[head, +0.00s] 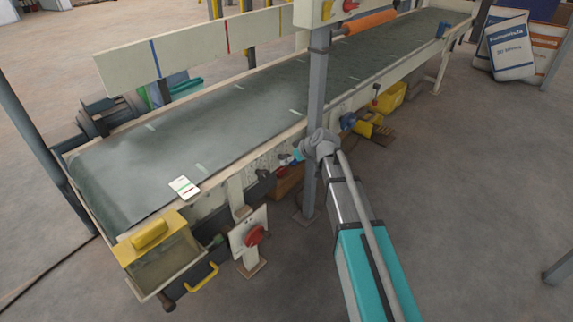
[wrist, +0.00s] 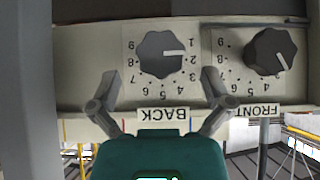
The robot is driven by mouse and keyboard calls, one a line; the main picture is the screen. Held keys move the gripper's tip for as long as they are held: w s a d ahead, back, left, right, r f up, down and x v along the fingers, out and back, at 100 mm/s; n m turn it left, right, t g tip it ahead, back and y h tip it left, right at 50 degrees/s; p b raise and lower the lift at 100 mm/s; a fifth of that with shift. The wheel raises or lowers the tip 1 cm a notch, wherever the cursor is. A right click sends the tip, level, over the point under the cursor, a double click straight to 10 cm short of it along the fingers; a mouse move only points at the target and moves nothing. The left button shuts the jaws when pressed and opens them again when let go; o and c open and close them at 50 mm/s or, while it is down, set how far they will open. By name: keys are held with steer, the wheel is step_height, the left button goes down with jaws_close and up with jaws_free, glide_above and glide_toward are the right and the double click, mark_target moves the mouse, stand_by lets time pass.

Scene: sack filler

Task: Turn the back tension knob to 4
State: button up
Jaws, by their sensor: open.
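In the wrist view, which is upside down, the back tension knob (wrist: 160,54) is a dark, lobed knob on a pale dial plate with numbers around it. Its white pointer line points right, between 1 and 2. The BACK label (wrist: 163,114) is below it in the picture. My gripper (wrist: 160,82) is open and empty. Its two grey fingers are spread to either side, just below the knob in the picture and apart from it. In the head view my arm reaches to the conveyor's side by the grey post; the knob cannot be made out there.
A similar front knob (wrist: 272,52) with a FRONT label (wrist: 258,109) is to the right, close to the right finger. In the head view the conveyor belt (head: 240,105) carries a small card (head: 184,188). A grey post (head: 314,120) stands close to my wrist.

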steer(key=shift+b+x, duration=0.75)
steer(key=shift+x, duration=0.8)
steer(key=shift+s+r, duration=0.1)
steer(key=c, duration=1.1)
steer(key=shift+c, duration=0.2)
